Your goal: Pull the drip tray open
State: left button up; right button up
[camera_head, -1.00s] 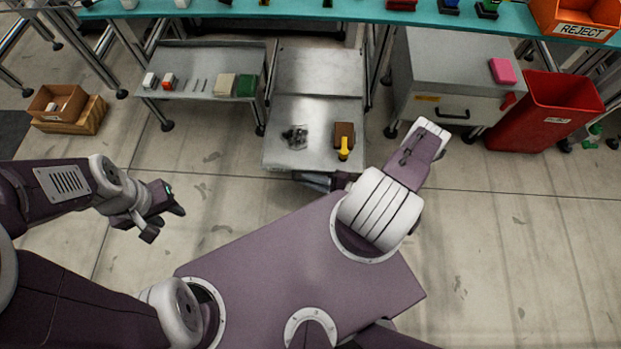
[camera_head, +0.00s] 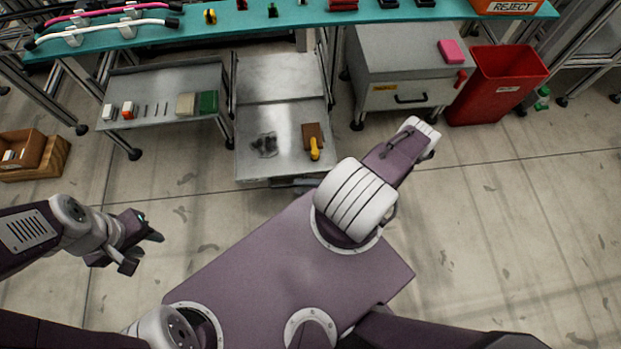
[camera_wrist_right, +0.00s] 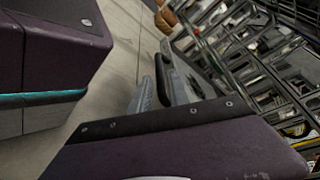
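A flat grey metal tray (camera_head: 285,163), which I take to be the drip tray, lies low in the middle of the head view. A dark stain and a brown block with a yellow part sit on it. My left gripper (camera_head: 140,250) is open and empty above the floor, left of the tray and apart from it. My right gripper is not identifiable in the head view. In the right wrist view, a grey ribbed part and a dark curved bar (camera_wrist_right: 175,75) show beyond the purple housing; I cannot tell whether my right gripper is open or touching anything.
A low shelf (camera_head: 165,82) with small blocks stands left of the tray. A grey cabinet (camera_head: 400,60) and a red bin (camera_head: 497,85) stand to the right. A teal bench (camera_head: 290,16) runs along the back. Floor is clear around the left gripper.

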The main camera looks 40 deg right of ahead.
jog(key=shift+p+v, duration=0.3)
jog(key=shift+v, duration=1.45)
jog(key=w+a+r+n+g+h+p, duration=0.1)
jog(key=a+r+n+g+h, duration=0.25)
jog(key=r, duration=0.65)
jog(key=w+a+r+n+g+h+p, duration=0.1)
jog(key=w+r+n+g+h+p, duration=0.2)
jog(key=r+n, duration=0.6)
jog(key=a+r+n+g+h, duration=0.25)
jog(key=r+g, duration=0.25)
jog(key=r, duration=0.7)
notch_tip(320, 180, up, 38)
jog(key=n+p, duration=0.1)
jog(key=p, duration=3.7)
jog(key=shift+a+r+t+h, duration=0.2)
jog(key=shift+a+t+h, duration=0.05)
jog(key=shift+t+h, duration=0.15)
